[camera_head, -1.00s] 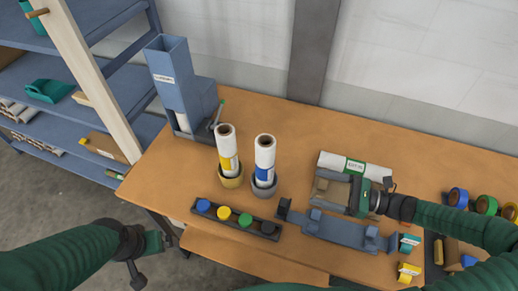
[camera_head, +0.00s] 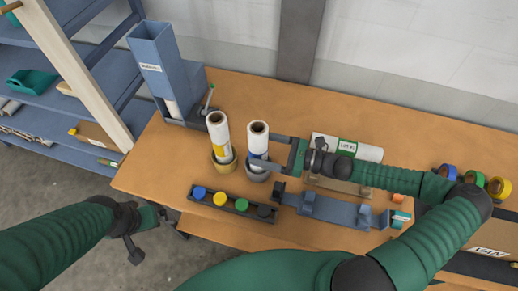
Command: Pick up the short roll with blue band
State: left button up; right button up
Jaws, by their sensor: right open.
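The short white roll with the blue band (camera_head: 258,138) stands upright in a grey round holder (camera_head: 257,175) on the table. Its blue band shows only partly behind my gripper's finger. My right gripper (camera_head: 262,150) is open and reaches in from the right, with one finger near the roll's far side and the other across its near side at band height. I cannot tell whether the fingers touch the roll. My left gripper (camera_head: 148,222) hangs at the lower left, off the table's edge, and its jaws are not clear.
A white roll with a yellow band (camera_head: 218,132) stands in a tan holder just left. A tray of coloured caps (camera_head: 232,206) and a blue-grey fixture (camera_head: 335,210) lie in front. A labelled white roll (camera_head: 358,149) lies behind my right wrist. A blue dispenser (camera_head: 165,70) stands back left.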

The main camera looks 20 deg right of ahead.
jog(key=shift+w+a+r, duration=0.1)
jog(key=shift+w+a, duration=0.15)
jog(key=shift+a, duration=0.3)
jog(key=shift+w+a+f, duration=0.2)
jog(key=shift+w+a, duration=0.05)
jog(key=shift+c, duration=0.2)
jog(key=shift+r, duration=0.1)
grip_shut()
